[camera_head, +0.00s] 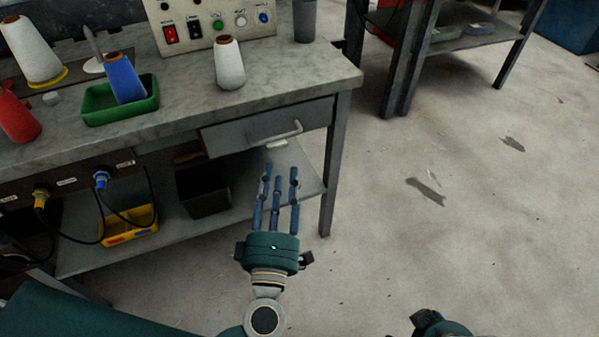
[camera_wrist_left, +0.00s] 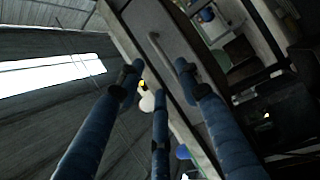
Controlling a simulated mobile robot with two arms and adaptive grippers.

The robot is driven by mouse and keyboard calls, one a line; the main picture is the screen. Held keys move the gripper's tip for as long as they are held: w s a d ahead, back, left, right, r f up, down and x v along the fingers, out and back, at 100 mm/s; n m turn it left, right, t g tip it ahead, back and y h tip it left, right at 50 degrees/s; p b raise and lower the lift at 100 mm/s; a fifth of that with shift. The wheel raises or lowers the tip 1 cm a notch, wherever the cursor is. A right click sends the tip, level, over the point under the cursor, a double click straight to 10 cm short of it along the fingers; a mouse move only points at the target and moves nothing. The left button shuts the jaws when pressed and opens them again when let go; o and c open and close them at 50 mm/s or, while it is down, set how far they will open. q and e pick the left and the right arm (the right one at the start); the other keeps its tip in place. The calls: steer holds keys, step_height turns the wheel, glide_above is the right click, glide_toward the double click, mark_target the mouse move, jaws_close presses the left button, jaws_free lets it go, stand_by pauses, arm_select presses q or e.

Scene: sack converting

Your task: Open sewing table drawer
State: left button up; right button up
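The sewing table (camera_head: 300,82) has a grey drawer (camera_head: 232,134) under its right front edge. The drawer front sits in its frame and looks shut. A pale bar handle (camera_head: 285,134) is on its front. My left gripper (camera_head: 281,170) is just below and in front of the handle, with its blue fingers straight, spread apart and empty. In the left wrist view the fingers (camera_wrist_left: 158,72) point toward the drawer front (camera_wrist_left: 178,50) and handle (camera_wrist_left: 155,44), apart from them. My right gripper (camera_head: 440,324) is only partly in view at the bottom edge; its fingers cannot be made out.
A white thread cone (camera_head: 229,64), a green tray (camera_head: 120,104) with a blue cone, and a control panel (camera_head: 215,22) are on the tabletop. A lower shelf (camera_head: 235,212) holds a dark bin (camera_head: 204,190) and yellow tray (camera_head: 128,226). Floor to the right is clear.

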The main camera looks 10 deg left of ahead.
mark_target(280, 137)
arm_select(q)
steer(key=shift+n+y, duration=0.5)
steer(key=shift+n, duration=0.4)
steer(key=b+x, duration=0.1)
steer(key=x, duration=0.8)
steer(key=shift+a+r, duration=0.1)
steer(key=shift+a, duration=0.1)
steer(key=shift+w, duration=0.45)
arm_select(e)
steer(key=shift+w+d+r+t, duration=0.2)
steer(key=shift+w+r+t, duration=0.4)
steer(key=shift+w+r, duration=0.15)
steer(key=shift+f, duration=0.1)
arm_select(q)
jaws_close()
